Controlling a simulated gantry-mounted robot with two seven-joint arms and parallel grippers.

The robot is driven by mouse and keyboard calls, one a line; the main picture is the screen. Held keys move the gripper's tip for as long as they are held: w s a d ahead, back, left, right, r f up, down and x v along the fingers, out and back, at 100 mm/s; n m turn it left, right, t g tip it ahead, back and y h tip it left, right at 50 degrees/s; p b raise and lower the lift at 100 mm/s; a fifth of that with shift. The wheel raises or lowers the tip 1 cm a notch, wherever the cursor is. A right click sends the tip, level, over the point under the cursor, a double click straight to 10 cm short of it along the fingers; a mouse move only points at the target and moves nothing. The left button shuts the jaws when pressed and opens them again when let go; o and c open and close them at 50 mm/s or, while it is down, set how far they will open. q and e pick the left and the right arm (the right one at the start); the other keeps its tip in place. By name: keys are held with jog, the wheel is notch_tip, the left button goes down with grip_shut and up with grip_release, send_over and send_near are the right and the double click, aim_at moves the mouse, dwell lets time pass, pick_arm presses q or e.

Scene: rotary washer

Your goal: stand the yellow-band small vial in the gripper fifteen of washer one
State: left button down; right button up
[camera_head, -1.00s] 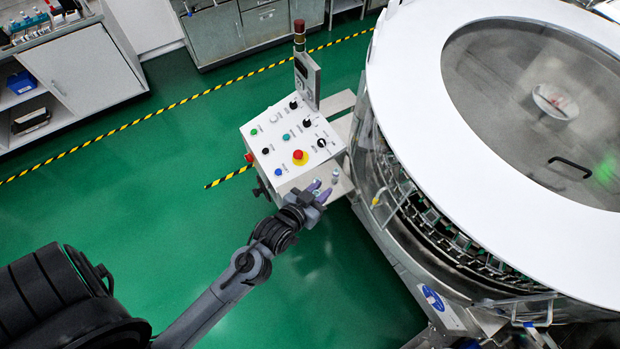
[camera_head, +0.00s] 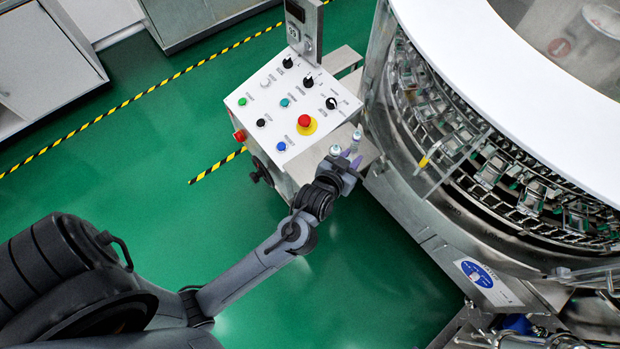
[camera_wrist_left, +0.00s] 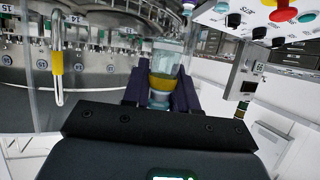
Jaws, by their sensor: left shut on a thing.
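My left gripper (camera_head: 350,157) is at the small shelf between the control panel and the washer. In the left wrist view its dark purple fingers (camera_wrist_left: 162,92) are shut on the yellow-band small vial (camera_wrist_left: 164,68). The vial is clear glass with a yellow band near its lower end in the picture. Washer one (camera_head: 455,45) is round, with a ring of metal vial grippers (camera_head: 490,170). The wrist view shows number plate 15 (camera_wrist_left: 5,9) at the far left and 14 (camera_wrist_left: 73,18) beside it. The vial is apart from the ring. My right gripper is out of view.
A clear guard with a yellow-and-metal handle (camera_head: 424,161) stands at the washer's near side; the handle is also in the wrist view (camera_wrist_left: 57,62). The control panel (camera_head: 290,107) with knobs and a red button is just left. Green floor (camera_head: 140,165) is open.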

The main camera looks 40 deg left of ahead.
pick_arm(q)
jog(key=a+f+b, duration=0.1)
jog(key=a+f, duration=0.2)
jog(key=s+a+f+b, duration=0.1)
jog(key=a+f+b, duration=0.1)
jog(key=a+f, duration=0.1)
jog(key=a+f+b, duration=0.2)
jog(key=a+f, duration=0.1)
jog(key=a, duration=0.1)
jog(key=shift+s+a+f, duration=0.1)
jog(key=shift+s+a, duration=0.25)
jog(key=shift+s, duration=0.05)
jog(key=shift+f+b, duration=0.55)
jog(key=shift+f, duration=1.45)
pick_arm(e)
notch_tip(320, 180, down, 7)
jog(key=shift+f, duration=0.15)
pick_arm(q)
jog(key=shift+f, duration=0.15)
jog(key=c, duration=0.9)
grip_release()
